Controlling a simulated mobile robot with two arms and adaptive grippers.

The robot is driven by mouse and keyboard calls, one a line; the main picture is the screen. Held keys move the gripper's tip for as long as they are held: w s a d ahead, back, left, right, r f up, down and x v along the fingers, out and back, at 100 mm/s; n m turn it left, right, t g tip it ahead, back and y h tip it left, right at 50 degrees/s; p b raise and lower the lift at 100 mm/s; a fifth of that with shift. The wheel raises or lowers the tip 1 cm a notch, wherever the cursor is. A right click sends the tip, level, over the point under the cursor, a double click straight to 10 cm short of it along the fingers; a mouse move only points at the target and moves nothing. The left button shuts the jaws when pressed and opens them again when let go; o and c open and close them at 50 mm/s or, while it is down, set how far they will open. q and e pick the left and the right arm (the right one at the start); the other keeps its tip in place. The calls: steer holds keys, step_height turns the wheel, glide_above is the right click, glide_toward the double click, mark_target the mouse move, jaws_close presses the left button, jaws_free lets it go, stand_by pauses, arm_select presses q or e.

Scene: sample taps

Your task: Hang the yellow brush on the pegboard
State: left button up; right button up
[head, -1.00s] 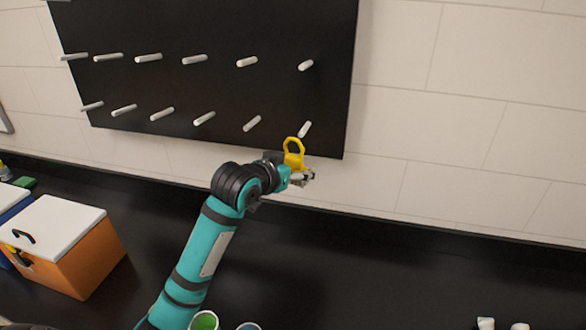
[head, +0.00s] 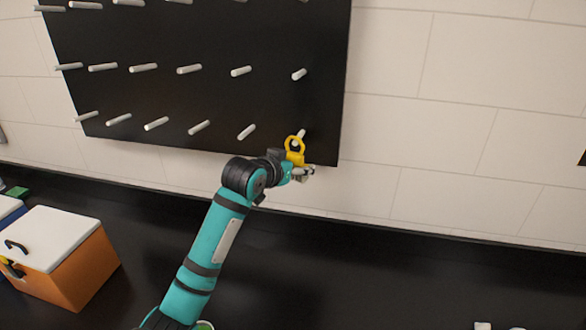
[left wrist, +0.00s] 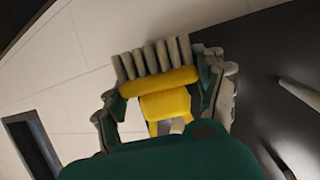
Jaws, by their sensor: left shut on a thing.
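The yellow brush (head: 295,157) is held upright in my left gripper (head: 303,173), its loop handle on top, in front of the bottom right corner of the black pegboard (head: 240,105). The bottom right peg (head: 301,133) shows at the top of the loop; I cannot tell whether it passes through. In the left wrist view, the brush (left wrist: 160,80) has grey bristles, and both fingers of my left gripper (left wrist: 165,92) are shut on its sides. A pale rounded tip shows between the arms of the handle. My right gripper is not in view.
Other white pegs, such as one above (head: 299,74) and one to the left (head: 246,132), stick out from the board. An orange box with a white lid (head: 45,240) stands on the black counter (head: 350,270) at left. The counter's middle is clear.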

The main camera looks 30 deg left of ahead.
arm_select(q)
steer(key=shift+w+a+f, duration=0.15)
steer(key=shift+w+f, duration=0.05)
steer(key=shift+w, duration=0.4)
steer(key=shift+w+a+f, duration=0.15)
steer(key=shift+w, duration=0.4)
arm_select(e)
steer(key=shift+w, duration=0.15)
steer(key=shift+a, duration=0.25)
arm_select(q)
steer(key=o, duration=1.3)
steer(key=v, duration=1.2)
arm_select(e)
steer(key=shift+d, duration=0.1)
